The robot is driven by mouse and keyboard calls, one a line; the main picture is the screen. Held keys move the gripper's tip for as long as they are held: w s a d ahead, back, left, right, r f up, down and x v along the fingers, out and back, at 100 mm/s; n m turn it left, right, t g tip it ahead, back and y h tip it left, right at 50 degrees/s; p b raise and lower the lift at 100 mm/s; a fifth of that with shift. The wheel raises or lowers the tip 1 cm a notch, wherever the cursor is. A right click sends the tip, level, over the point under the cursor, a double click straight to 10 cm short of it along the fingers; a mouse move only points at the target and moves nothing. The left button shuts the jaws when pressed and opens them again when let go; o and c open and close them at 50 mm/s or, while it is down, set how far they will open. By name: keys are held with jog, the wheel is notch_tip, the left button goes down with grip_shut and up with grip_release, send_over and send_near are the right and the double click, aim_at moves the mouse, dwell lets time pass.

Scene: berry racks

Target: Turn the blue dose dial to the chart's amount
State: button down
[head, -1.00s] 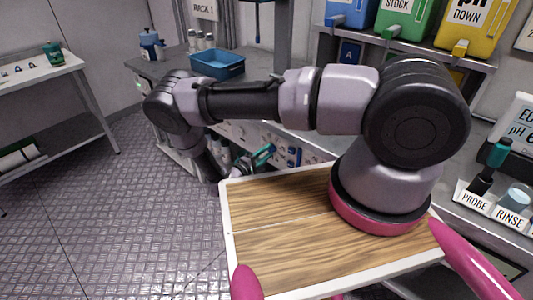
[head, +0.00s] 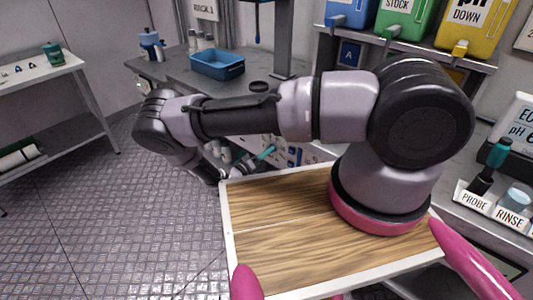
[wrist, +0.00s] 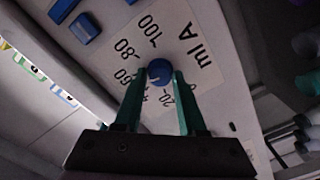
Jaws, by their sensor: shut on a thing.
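The blue dose dial (wrist: 159,71) sits on a pale scale plate (wrist: 188,50) in the wrist view. The plate reads "ml A" with numbers up to 100; some low numbers are partly hidden by the fingers. My gripper (wrist: 158,80) has its teal fingers on both sides of the dial, shut on it. Where the dial's pointer stands is too small to tell. In the head view my gripper (head: 265,153) shows only as a bit of teal by the bench front, and the dial is hidden there. I cannot make out the chart's amount.
Blue blocks (wrist: 83,27) sit on the panel beside the scale. A blue bin (head: 217,65) stands on the bench above. Coloured stock containers (head: 408,20) stand on the upper right shelf. The floor (head: 110,220) at left is clear.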

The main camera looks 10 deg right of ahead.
jog(key=shift+m, duration=0.5)
jog(key=c, duration=0.5)
grip_release()
jog(key=v, duration=1.1)
